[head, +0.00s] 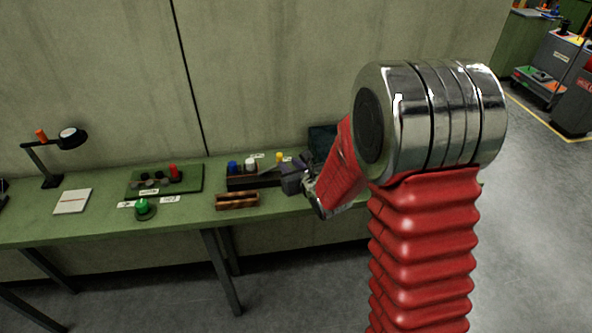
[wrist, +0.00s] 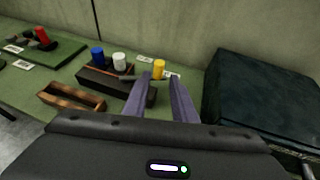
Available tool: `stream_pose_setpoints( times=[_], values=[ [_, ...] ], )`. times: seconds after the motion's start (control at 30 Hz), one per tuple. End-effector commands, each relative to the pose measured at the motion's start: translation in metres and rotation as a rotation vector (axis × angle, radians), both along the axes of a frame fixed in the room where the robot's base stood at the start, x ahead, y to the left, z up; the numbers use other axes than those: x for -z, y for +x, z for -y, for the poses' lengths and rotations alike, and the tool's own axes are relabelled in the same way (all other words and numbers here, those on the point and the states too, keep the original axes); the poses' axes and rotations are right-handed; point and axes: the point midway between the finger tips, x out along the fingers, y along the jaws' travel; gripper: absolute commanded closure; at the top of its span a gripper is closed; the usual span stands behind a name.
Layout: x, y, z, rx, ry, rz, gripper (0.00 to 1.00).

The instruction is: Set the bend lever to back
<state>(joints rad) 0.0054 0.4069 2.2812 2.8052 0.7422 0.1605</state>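A dark block (head: 252,181) on the green bench carries blue (head: 232,167), white (head: 250,165) and yellow (head: 279,157) capped pieces. In the wrist view the block (wrist: 95,84) shows its blue (wrist: 97,55), white (wrist: 119,62) and yellow (wrist: 159,69) caps. A short grey bar lies near the left fingertip. I cannot tell which piece is the bend lever; the labels are too small to read. My gripper (wrist: 161,80) is open, its two purple fingers apart, with the yellow cap seen between the tips. In the head view my gripper (head: 292,172) is over the block's right end.
A wooden tray (head: 237,206) lies in front of the block. A green board (head: 190,182) with a red upright piece (head: 175,171), a green knob (head: 143,206), a notebook (head: 72,201) and a lamp (head: 68,141) are left. A large dark case (wrist: 265,95) stands close right, before the wall.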

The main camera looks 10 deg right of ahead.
Motion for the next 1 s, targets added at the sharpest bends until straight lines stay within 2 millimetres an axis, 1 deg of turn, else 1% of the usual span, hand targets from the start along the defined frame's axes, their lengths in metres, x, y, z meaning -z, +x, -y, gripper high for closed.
stream_pose_setpoints(
  times=[0.1,0.33,0.47,0.7,0.73,0.87,1.0],
  values=[
    [-0.006,-0.015,0.004,0.0,0.0,0.0,0.75],
    [-0.015,-0.035,0.009,0.001,0.001,0.0,0.75],
    [-0.016,-0.039,0.01,0.001,0.0,0.0,0.75],
    [-0.016,-0.039,0.01,0.001,0.0,0.0,0.75],
    [-0.016,-0.039,0.01,0.001,0.0,0.0,0.76],
    [-0.019,-0.039,0.008,-0.01,-0.005,0.005,0.85],
    [-0.033,-0.042,-0.003,-0.073,-0.039,0.034,0.95]
  ],
)
